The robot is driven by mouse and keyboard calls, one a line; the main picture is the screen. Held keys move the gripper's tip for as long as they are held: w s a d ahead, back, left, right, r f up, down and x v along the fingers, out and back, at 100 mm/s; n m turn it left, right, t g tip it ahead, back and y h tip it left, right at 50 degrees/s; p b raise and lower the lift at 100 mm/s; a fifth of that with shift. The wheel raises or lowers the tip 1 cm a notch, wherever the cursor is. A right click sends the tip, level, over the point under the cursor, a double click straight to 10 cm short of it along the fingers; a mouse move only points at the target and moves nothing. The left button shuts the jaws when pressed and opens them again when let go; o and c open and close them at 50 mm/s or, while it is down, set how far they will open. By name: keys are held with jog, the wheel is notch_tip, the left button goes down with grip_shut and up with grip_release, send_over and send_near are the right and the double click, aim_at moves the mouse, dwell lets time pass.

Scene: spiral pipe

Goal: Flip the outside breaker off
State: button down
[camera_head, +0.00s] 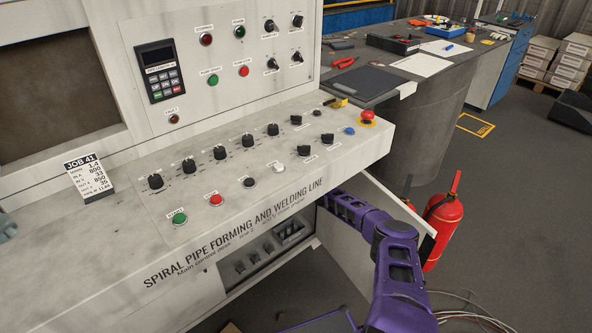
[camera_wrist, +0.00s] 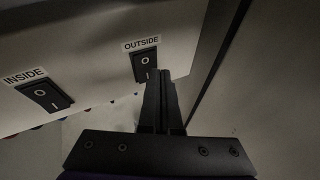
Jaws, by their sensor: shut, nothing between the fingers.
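The outside breaker (camera_wrist: 144,66) is a black rocker switch marked O and I, under an OUTSIDE label in the wrist view. I cannot tell which side of it is pressed. My gripper (camera_wrist: 163,75) is shut and empty, with its fingertips beside the lower right edge of the outside breaker. I cannot tell whether they touch it. The inside breaker (camera_wrist: 45,95) is a similar rocker at the left, under an INSIDE label. In the head view my purple arm reaches into the opening under the control desk, and my gripper is hidden there.
The control desk (camera_head: 120,235) overhangs the opening, with knobs and buttons on top. Fire extinguishers (camera_head: 443,222) stand close behind the door. Cables (camera_head: 470,318) lie on the floor.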

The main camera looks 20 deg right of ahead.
jog(key=s, duration=0.1)
jog(key=s+d, duration=0.1)
jog(key=s, duration=0.2)
jog(key=shift+s+d+f, duration=0.3)
jog(key=shift+s+d, duration=0.05)
dwell(0.5)
